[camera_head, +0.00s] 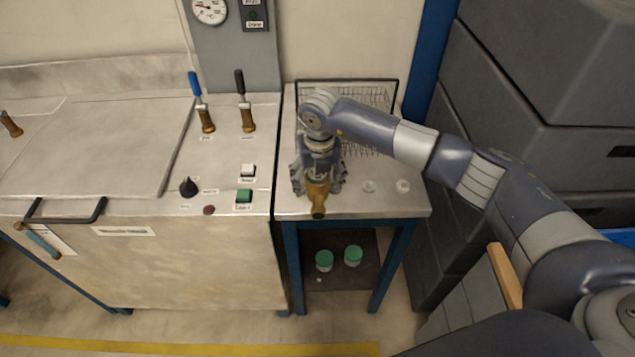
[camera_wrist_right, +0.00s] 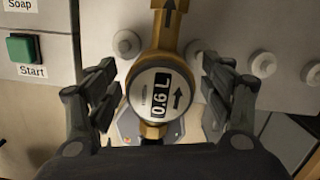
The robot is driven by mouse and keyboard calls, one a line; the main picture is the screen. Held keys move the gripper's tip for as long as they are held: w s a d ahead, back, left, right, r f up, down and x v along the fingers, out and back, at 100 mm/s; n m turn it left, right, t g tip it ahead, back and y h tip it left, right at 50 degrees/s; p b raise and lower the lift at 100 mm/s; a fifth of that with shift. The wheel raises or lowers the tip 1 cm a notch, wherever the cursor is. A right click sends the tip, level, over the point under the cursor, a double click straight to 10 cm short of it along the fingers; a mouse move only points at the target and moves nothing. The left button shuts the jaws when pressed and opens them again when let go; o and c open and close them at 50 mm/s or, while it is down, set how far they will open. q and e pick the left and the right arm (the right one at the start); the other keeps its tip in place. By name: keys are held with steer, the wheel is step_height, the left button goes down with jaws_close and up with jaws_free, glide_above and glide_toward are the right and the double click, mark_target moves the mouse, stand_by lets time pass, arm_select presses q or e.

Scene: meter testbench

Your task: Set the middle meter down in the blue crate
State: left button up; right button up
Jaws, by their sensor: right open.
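A brass meter (camera_head: 318,205) with a round dial is at the front of the small steel-topped table, under my right gripper (camera_head: 318,185). In the right wrist view the meter (camera_wrist_right: 158,95) shows a dial reading 0.6 L. The right gripper (camera_wrist_right: 160,100) is open, with one finger on each side of the meter's dial and visible gaps to it. No other meter shows. A blue surface (camera_head: 622,237) at the right edge of the head view may be the blue crate; most of it is hidden. My left gripper is not in view.
Small white round fittings (camera_head: 369,186) stand on the table right of the meter. A wire basket (camera_head: 375,97) is at the back. The bench with a green Start button (camera_head: 244,196) adjoins on the left. Dark stacked boxes (camera_head: 540,90) stand on the right.

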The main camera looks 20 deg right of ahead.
steer(key=shift+f, duration=0.55)
steer(key=c, duration=1.4)
steer(key=shift+w+r, duration=0.1)
steer(key=shift+w, duration=0.05)
jaws_close()
